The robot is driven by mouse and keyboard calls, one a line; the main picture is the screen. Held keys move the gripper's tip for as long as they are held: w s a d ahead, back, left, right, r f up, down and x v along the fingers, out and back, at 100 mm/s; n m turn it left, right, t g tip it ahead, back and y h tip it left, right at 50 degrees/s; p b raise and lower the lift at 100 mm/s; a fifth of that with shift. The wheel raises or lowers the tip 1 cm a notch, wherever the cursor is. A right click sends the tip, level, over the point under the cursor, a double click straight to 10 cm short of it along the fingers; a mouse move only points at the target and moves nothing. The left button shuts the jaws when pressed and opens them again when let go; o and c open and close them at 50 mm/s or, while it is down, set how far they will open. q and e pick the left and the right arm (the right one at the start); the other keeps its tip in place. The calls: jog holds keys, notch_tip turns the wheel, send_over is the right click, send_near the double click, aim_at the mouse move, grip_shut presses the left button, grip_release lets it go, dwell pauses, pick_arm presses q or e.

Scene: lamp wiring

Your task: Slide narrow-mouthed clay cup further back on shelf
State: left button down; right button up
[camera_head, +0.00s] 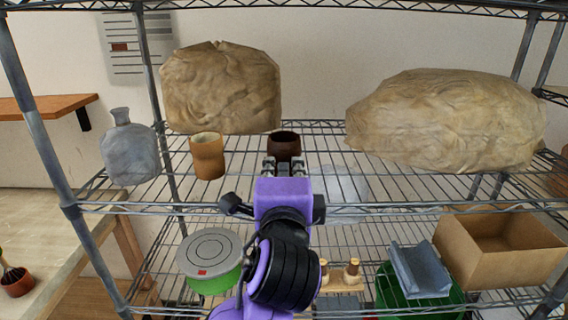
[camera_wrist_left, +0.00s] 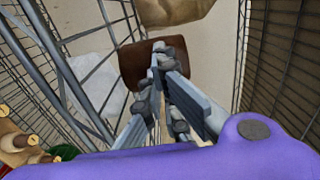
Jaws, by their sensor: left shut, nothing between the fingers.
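A dark brown cup (camera_head: 284,142) stands on the upper wire shelf (camera_head: 330,132), towards its back. A tan cup (camera_head: 208,156) stands to its left, nearer the front. I cannot tell for certain which one counts as narrow-mouthed. My left gripper (camera_head: 284,164) is shut and empty, its fingertips right in front of the dark brown cup and hiding its lower part. In the left wrist view the dark cup (camera_wrist_left: 133,66) is just beyond the closed fingertips (camera_wrist_left: 157,58); I cannot tell whether they touch it. My right gripper is not in view.
A grey flask (camera_head: 130,152) stands at the shelf's left end. Two large crumpled tan bundles (camera_head: 222,90) (camera_head: 450,122) flank the dark cup. On the lower shelf are a green-and-grey round tin (camera_head: 210,258), a cardboard box (camera_head: 500,245) and a grey channel piece (camera_head: 420,272).

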pick_arm(q)
jog(key=shift+w, duration=0.1)
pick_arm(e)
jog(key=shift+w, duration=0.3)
pick_arm(q)
jog(key=shift+r, duration=0.1)
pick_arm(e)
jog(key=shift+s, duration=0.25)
pick_arm(q)
jog(key=w, duration=1)
jog(key=shift+w, duration=0.2)
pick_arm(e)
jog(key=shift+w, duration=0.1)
